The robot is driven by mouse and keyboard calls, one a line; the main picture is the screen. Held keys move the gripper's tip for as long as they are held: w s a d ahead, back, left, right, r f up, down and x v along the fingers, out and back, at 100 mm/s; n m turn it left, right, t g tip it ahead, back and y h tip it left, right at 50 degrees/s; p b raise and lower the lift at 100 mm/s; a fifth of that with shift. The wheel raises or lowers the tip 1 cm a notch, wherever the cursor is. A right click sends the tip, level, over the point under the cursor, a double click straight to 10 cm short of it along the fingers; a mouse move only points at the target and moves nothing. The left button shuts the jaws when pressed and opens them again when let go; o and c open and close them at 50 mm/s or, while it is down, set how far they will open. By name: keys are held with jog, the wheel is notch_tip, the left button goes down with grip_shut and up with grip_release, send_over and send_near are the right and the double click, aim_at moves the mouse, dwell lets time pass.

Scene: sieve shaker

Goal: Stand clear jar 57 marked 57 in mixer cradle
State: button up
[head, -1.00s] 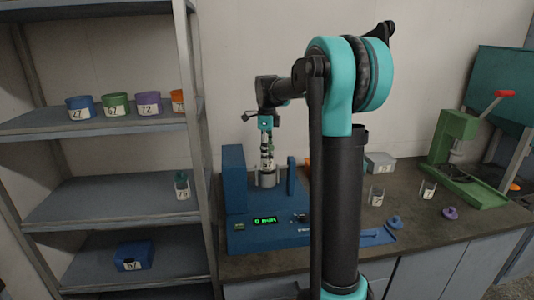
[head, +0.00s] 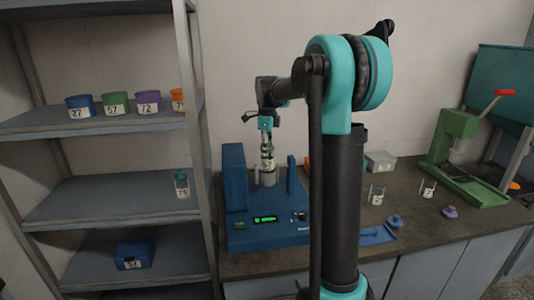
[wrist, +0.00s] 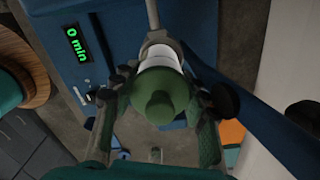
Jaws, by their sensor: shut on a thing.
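The jar with a white label (head: 267,164) stands upright at the mixer's grey cradle (head: 267,179). The label seems to read 57. In the wrist view its green lid (wrist: 160,98) faces the camera and the white label band (wrist: 162,58) shows beyond it. My gripper (head: 267,142) is shut on the jar from above, with a finger on each side; it also shows in the wrist view (wrist: 160,95). The cradle (wrist: 158,38) shows just past the jar. Whether the jar's base rests on the cradle floor is hidden.
The blue mixer (head: 233,195) has a tall left block, a right post and a display (head: 265,219) reading 0 min. Small clear jars (head: 377,196), loose lids (head: 450,212) and a green press (head: 455,150) stand to the right. A shelf (head: 110,205) with several coloured containers is at left.

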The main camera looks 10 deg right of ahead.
jog(key=shift+f, duration=2.4)
dwell(0.9)
jog(key=o, duration=1.3)
jog(key=shift+r, duration=0.1)
notch_tip(320, 180, up, 12)
jog(key=shift+s+f, duration=0.1)
jog(key=shift+s, duration=0.1)
